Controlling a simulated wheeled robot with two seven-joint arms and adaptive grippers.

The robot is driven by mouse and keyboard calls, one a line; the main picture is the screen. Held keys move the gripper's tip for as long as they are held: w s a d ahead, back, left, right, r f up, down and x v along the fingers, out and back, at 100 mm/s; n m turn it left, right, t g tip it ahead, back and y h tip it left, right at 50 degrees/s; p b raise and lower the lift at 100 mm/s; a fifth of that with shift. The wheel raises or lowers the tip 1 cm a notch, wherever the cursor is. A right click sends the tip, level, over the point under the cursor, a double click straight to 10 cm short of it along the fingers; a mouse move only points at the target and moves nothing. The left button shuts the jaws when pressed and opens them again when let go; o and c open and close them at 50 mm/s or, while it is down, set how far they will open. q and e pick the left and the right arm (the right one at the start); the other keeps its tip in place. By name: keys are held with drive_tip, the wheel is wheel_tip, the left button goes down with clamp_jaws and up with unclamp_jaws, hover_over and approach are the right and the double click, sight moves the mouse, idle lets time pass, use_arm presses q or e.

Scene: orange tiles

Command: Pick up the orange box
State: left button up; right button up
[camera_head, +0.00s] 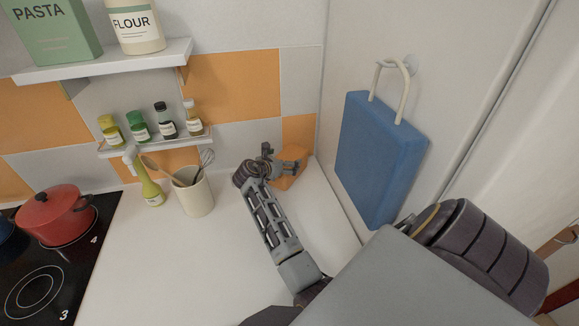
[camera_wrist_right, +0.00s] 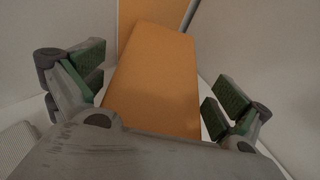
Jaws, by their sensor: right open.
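The orange box (camera_head: 290,168) stands in the back right corner of the white counter, partly hidden by my right gripper (camera_head: 266,158) in the head view. In the right wrist view the orange box (camera_wrist_right: 155,80) fills the middle, between the spread green-padded fingers of my right gripper (camera_wrist_right: 155,90). The fingers are open, with gaps visible on both sides of the box. The base of the box is hidden behind the gripper body. My left gripper is not in view.
A utensil crock (camera_head: 195,196) and an oil bottle (camera_head: 149,185) stand left of my right arm. A red pot (camera_head: 55,215) sits on the black cooktop (camera_head: 40,285). A blue board (camera_head: 375,155) hangs on the right wall. A small bottle shelf (camera_head: 150,145) is above the counter (camera_head: 150,260).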

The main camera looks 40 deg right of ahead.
drive_tip(key=shift+a+r, duration=0.1)
idle(0.4)
drive_tip(key=c, duration=1.4)
